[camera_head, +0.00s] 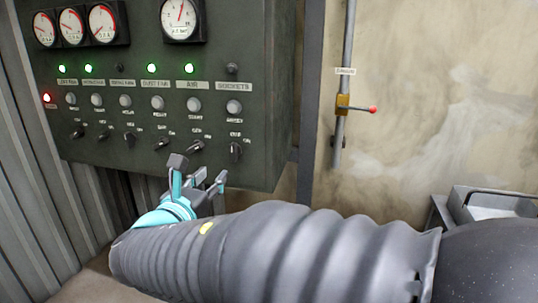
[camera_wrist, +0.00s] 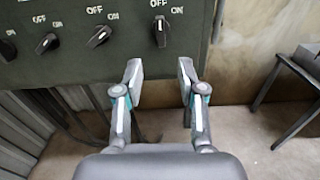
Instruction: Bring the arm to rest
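My gripper (camera_head: 197,168) is in front of the lower edge of a dark green control panel (camera_head: 262,120). In the wrist view my gripper (camera_wrist: 160,82) has its two fingers well apart, with nothing between them. One dark rotary switch (camera_wrist: 160,32) shows just beyond and above the fingertips. It appears apart from them. My arm, in a grey ribbed sleeve, reaches in from the right in the head view.
The panel carries round gauges (camera_head: 102,24), lit green lamps (camera_head: 189,68), a red lamp (camera_head: 47,98), buttons (camera_head: 194,104) and several rotary switches (camera_head: 161,144). A wall pipe has a red-tipped lever (camera_head: 358,108). A metal table (camera_wrist: 300,98) stands right. Cables (camera_wrist: 75,118) hang below the panel.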

